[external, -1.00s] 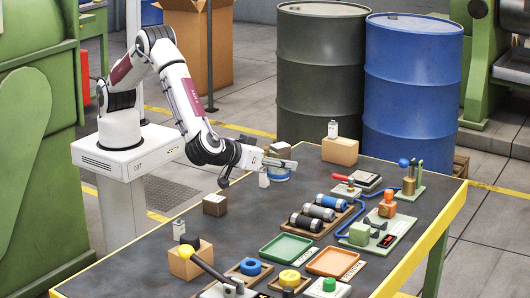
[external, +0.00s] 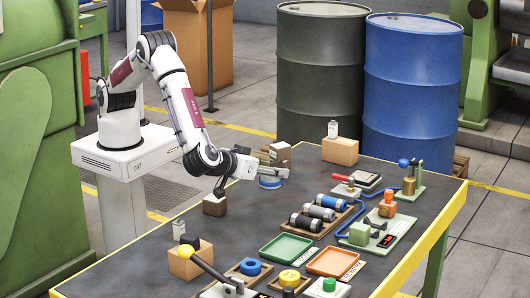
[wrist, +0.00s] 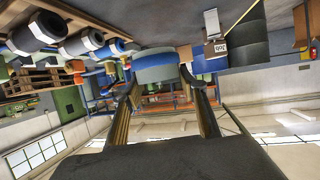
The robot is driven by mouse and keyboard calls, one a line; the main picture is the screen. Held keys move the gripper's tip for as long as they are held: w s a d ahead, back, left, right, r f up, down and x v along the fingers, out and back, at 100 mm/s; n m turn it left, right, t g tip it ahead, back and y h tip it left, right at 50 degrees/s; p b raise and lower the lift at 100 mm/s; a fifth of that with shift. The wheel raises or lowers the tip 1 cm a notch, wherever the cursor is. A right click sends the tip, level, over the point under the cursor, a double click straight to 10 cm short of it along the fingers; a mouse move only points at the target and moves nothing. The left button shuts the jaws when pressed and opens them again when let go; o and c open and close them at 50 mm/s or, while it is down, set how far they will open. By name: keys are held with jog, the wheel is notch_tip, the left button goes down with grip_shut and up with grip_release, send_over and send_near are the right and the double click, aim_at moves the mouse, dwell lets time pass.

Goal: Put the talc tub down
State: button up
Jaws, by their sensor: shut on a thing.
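The talc tub (external: 271,181), round with a blue band and a pale upper part, is at the far left edge area of the table in the external view. In the wrist view the tub (wrist: 156,66) sits between my fingertips. Whether the tub touches the table cannot be told.
A brown block (external: 280,152) stands just behind the tub and another brown block (external: 214,205) to its left. Several rollers (external: 318,213) lie in a rack to the right. Bare table (external: 250,222) lies in front.

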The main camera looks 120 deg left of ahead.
aim_at(271, 181)
jog(key=shift+f, duration=1.6)
jog(key=shift+f, duration=1.9)
jog(key=shift+f, duration=0.1)
jog(key=o, duration=1.2)
jog(key=v, duration=1.2)
